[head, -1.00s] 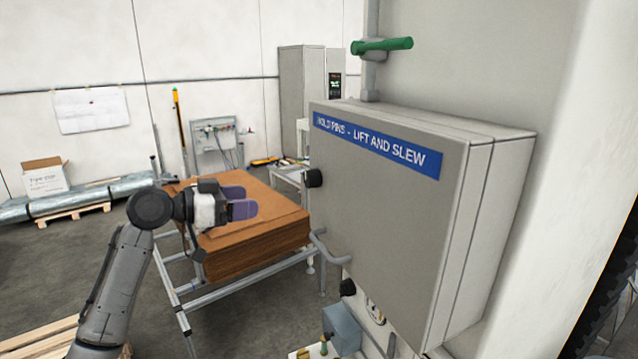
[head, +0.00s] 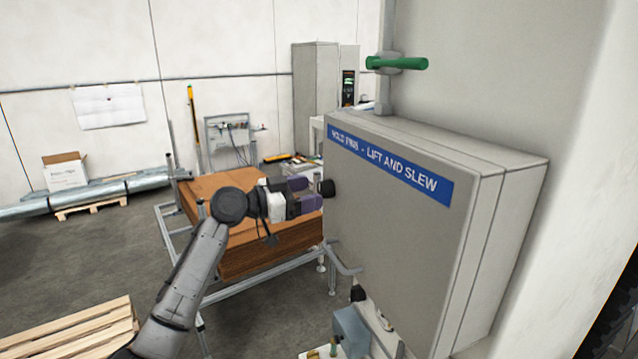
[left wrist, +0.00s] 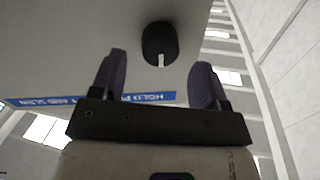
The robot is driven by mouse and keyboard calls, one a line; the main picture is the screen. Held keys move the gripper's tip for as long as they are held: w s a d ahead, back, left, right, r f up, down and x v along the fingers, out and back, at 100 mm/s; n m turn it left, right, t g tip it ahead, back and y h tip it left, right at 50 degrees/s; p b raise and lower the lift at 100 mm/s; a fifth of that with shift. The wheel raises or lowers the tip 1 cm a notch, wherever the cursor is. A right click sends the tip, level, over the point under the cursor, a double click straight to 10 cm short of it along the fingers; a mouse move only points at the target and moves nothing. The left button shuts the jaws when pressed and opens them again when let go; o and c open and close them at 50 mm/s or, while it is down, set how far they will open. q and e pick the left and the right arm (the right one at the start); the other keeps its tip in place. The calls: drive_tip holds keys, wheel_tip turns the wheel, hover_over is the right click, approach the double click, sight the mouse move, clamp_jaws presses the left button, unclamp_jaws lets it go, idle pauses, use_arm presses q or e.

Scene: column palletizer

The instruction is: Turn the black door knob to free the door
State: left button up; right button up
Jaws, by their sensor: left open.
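The black door knob (head: 327,188) sticks out from the left side of the grey cabinet door (head: 395,235), which has a blue label reading "HOLD PINS - LIFT AND SLEW". My left gripper (head: 309,194) is open, its purple-padded fingers pointing at the knob from the left. In the left wrist view the knob (left wrist: 159,43) with a white mark lies ahead of the open fingers (left wrist: 161,80), roughly midway between them and beyond their tips. The fingers hold nothing. The door looks closed. My right gripper is not in view.
A green-handled lever (head: 397,63) is above the cabinet. A stack of brown sheets (head: 265,255) on a metal frame stands behind my left arm. A wooden pallet (head: 85,335) lies at lower left.

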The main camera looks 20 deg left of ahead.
sight(320, 190)
use_arm(q)
drive_tip(key=shift+p+x, duration=0.45)
drive_tip(key=shift+x, duration=1.2)
drive_tip(key=shift+c, duration=0.4)
drive_tip(key=c, duration=0.8)
drive_tip(key=shift+c, duration=0.2)
